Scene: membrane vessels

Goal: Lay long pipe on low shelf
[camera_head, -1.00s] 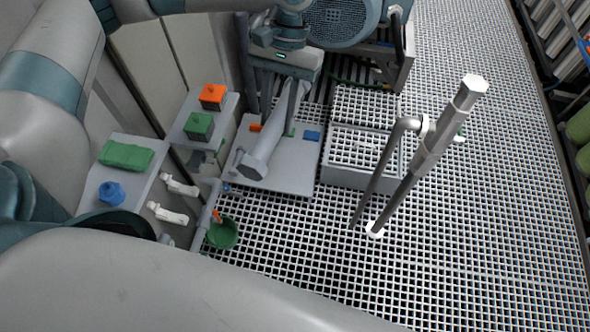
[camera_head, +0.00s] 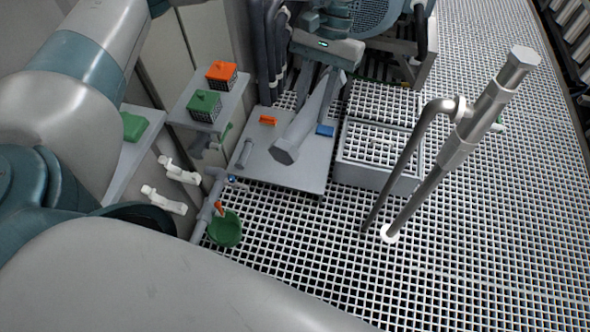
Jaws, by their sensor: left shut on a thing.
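The long pipe (camera_head: 305,122) is a light grey tube with a hexagonal end towards me. My left gripper (camera_head: 318,78) points down and is shut on the pipe near its far end. The pipe slants over a low, flat grey plate (camera_head: 305,179), which looks like the low shelf. An orange block (camera_head: 268,120) and a blue block (camera_head: 325,130) are at this plate, either side of the pipe. I cannot tell whether the pipe touches the plate. My right gripper is out of view.
A tall grey standpipe (camera_head: 460,147) rises right of a low grating-topped box (camera_head: 375,175). A side shelf at left holds an orange box (camera_head: 221,74) and a green box (camera_head: 205,105). A green bowl (camera_head: 225,230) and white valve handles are nearer. Grating floor is open at right.

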